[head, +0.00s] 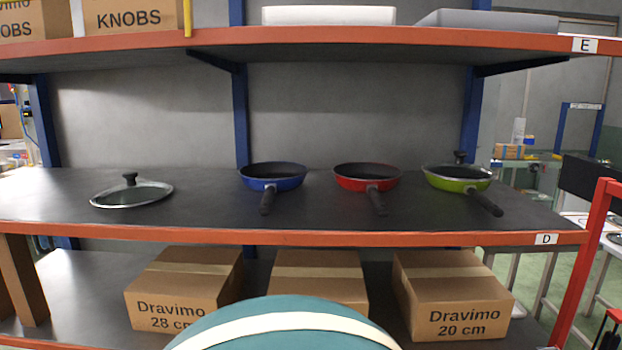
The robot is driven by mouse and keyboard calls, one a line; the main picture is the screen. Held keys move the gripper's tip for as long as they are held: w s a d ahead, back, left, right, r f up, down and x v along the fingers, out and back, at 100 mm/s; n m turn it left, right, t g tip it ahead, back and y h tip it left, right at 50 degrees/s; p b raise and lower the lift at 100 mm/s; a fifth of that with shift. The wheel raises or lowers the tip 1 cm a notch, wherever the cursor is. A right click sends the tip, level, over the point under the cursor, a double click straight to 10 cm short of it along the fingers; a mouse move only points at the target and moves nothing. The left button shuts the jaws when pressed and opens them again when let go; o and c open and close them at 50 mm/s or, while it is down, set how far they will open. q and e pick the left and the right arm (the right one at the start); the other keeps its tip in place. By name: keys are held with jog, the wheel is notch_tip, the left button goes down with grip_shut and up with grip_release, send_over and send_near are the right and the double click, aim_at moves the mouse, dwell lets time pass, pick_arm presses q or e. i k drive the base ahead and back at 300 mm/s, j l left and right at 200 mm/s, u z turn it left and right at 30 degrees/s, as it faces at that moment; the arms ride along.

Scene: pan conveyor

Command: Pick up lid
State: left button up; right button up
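A glass lid (132,195) with a metal rim and a black knob lies on the left part of the middle shelf (330,216), knob upward. A blue pan (273,178), a red pan (367,180) and a green pan (456,181) stand in a row to its right, with their black handles toward me. The green pan has a dark knob at its back edge, which may belong to a second lid; I cannot tell whether that lid is on it. Neither of my grippers shows in the head view.
An upper shelf (330,38) with boxes overhangs the middle shelf. Cardboard boxes (452,294) stand on the lower shelf. Blue uprights (240,120) stand behind. A red post (586,262) is at the right. The shelf between the lid and the blue pan is bare.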

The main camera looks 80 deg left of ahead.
aim_at(132, 193)
jog(key=l+u, duration=0.1)
jog(key=u, duration=3.5)
jog(key=i+j+z, duration=0.1)
jog(key=z, duration=0.75)
jog(key=j+z, duration=0.3)
jog(key=j, duration=0.25)
jog(key=j+z, duration=0.25)
jog(key=j, duration=0.3)
